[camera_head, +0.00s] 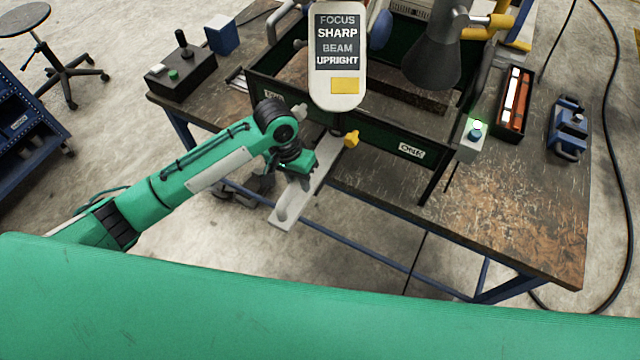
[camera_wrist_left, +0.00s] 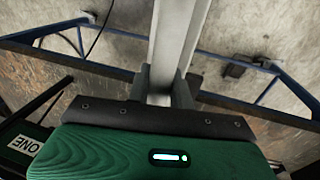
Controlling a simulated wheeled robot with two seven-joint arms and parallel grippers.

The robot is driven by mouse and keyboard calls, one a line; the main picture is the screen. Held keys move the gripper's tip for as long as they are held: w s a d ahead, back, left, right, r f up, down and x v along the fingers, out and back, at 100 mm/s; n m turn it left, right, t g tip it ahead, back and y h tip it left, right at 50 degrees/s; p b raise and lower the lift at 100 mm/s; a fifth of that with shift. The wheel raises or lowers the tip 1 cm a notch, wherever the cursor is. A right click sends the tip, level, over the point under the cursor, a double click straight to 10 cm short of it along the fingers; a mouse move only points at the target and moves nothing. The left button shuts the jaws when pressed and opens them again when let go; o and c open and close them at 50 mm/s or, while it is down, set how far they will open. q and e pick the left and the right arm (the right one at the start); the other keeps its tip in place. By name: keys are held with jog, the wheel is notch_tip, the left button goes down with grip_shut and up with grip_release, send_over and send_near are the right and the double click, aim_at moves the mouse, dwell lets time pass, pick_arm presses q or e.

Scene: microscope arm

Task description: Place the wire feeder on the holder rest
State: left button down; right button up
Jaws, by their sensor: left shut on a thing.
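My left gripper (camera_head: 288,204) is shut on a long pale grey bar (camera_head: 312,196) at the front edge of the workbench. In the left wrist view the same bar (camera_wrist_left: 177,40) runs straight out between the two fingers. In the head view the bar's near end sticks out over the floor, and its far end lies near a yellow knob (camera_head: 351,139) at the green frame. I cannot tell whether the bar touches the frame. No part is clearly marked as the wire feeder or the holder rest. My right gripper is not in view.
The workbench (camera_head: 520,215) carries a green-walled frame (camera_head: 375,137). A sign (camera_head: 337,55) reads focus sharp, beam upright. A grey cone (camera_head: 432,60) hangs over the frame. A joystick box (camera_head: 180,75), an orange-filled tray (camera_head: 514,104) and a blue device (camera_head: 568,130) stand around it.

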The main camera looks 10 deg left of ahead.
pick_arm(q)
jog(key=w+a+f+p, duration=0.1)
jog(key=a+f+p, duration=0.1)
jog(key=f, duration=0.4)
jog(key=shift+a+f+p, duration=0.35)
jog(key=shift+a+f, duration=0.05)
jog(key=shift+a, duration=0.2)
jog(key=c, duration=1.3)
grip_release()
jog(key=shift+f, duration=0.15)
jog(key=shift+o, duration=0.3)
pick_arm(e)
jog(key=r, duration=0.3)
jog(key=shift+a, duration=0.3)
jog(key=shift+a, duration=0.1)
pick_arm(q)
notch_tip(320, 180, up, 12)
jog(key=a+b, duration=0.2)
jog(key=shift+w+a, duration=0.15)
jog(key=shift+w, duration=0.25)
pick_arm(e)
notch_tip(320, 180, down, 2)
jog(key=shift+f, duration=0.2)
